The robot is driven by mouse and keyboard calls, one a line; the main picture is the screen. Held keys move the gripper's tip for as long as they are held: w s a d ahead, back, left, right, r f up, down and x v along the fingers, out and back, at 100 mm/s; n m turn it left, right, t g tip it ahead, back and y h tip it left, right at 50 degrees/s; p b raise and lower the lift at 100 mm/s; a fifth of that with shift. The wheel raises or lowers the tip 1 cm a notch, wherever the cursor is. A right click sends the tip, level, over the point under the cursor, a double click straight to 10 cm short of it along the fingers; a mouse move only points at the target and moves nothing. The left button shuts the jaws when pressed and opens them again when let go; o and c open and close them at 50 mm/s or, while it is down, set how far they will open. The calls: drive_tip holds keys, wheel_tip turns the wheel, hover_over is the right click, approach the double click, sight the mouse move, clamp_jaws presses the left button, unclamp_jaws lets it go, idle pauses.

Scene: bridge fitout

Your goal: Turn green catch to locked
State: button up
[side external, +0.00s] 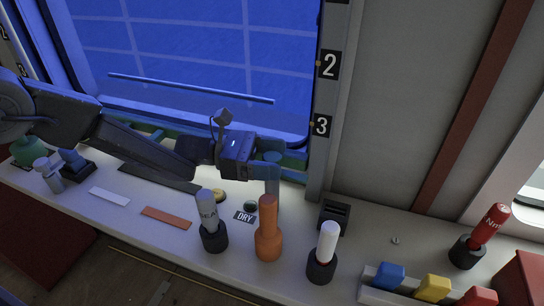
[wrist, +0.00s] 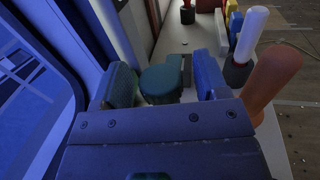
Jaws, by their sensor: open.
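A teal-green round catch (wrist: 160,83) shows in the wrist view, between the two fingers of my gripper (wrist: 163,74). The fingers are open, one on each side of it, with a visible gap; I cannot tell whether either touches it.
An orange bottle-shaped object (side external: 268,232) stands close in front of my gripper. A grey marker (side external: 208,212) and a white marker (side external: 328,242) stand in dark holders beside it. Coloured blocks (side external: 433,287) sit in a tray at right.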

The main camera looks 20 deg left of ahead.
clamp_jaws()
drive_tip(key=shift+n+t+y, duration=0.3)
drive_tip(key=shift+n+t, duration=0.5)
drive_tip(key=shift+t, duration=0.4)
unclamp_jaws()
drive_tip(key=v, duration=1.4)
